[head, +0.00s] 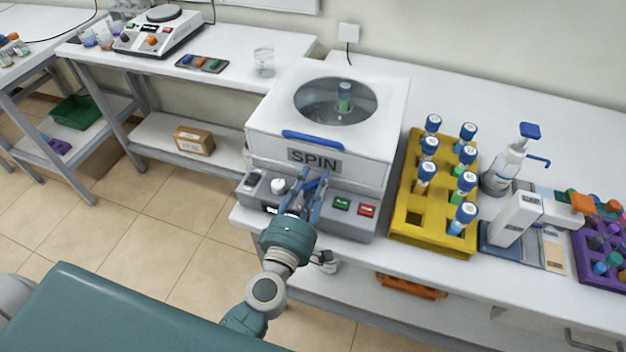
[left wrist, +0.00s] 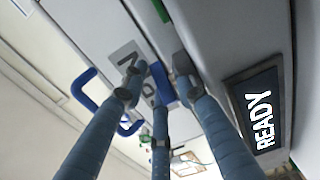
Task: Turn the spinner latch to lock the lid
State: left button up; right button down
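The spinner (head: 262,135) is a white box on a grey base at the left end of the bench. Its lid, with a round window (head: 315,100) and a blue handle (head: 312,139), is down. The wrist view also shows the READY display (left wrist: 262,120). My right gripper is out of view.
The spinner's front panel has a white knob (head: 278,186), a green button (head: 342,204) and a red button (head: 367,211) close to my gripper. A yellow rack (head: 408,222) with several blue-capped tubes stands right of the spinner. A pump bottle (head: 502,170) stands further right.

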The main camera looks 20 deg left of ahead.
pick_arm(q)
grip_shut()
